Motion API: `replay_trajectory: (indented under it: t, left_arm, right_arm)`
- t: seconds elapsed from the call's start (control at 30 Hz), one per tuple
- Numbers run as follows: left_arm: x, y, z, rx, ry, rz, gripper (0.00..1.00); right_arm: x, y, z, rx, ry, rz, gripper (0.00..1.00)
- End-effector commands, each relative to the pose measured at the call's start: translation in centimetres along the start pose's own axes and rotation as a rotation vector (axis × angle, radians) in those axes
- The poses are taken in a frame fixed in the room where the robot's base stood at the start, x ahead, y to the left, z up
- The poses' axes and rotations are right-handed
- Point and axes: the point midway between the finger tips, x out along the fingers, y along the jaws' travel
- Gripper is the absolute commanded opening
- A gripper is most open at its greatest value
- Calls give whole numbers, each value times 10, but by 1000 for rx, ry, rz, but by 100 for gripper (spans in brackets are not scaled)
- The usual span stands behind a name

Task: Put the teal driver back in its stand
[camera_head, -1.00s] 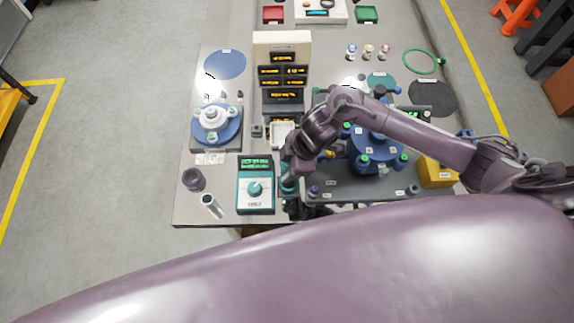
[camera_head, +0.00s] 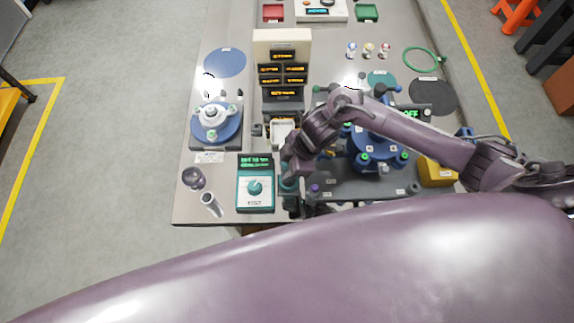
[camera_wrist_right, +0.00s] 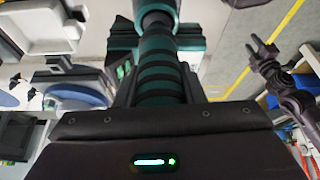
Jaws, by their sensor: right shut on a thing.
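The teal driver (camera_head: 289,186) is in my right gripper (camera_head: 290,180), just right of the teal tester, near the table's front edge. In the right wrist view its ribbed teal handle (camera_wrist_right: 160,72) runs up between the fingers, and the gripper (camera_wrist_right: 160,95) is shut on it. In the head view the arm and fingers cover much of the handle. A dark part shows below it; I cannot tell whether that is the driver's shaft or a stand. No stand is clearly recognisable. My left gripper is not in the head view.
The teal tester (camera_head: 255,188) stands left of the gripper. A dark round cup (camera_head: 193,178) and a pale tube (camera_head: 211,204) are further left. The grey fixture base (camera_head: 350,185) with a blue hub (camera_head: 372,150) is close on the right. A yellow block (camera_head: 437,172) is beyond.

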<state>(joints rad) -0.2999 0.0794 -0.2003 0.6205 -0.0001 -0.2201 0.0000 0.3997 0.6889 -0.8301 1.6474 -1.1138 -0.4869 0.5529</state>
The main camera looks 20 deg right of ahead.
Motion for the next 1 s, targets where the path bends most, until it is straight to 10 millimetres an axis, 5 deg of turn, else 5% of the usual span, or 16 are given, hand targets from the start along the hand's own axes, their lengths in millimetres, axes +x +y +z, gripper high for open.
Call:
replay_trajectory:
  t: [0.43, 0.47, 0.63, 1.0]
  left_arm:
    - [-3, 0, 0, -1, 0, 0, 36]
    - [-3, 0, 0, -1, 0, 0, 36]
    - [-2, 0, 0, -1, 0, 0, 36]
    - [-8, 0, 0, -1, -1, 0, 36]
  right_arm:
    - [0, 0, 0, 1, 1, 1, 4]
    - [0, 1, 0, 0, 1, 1, 37]
    - [1, 0, 0, 0, 1, 1, 59]
    - [-3, 0, -1, 0, -1, -1, 61]
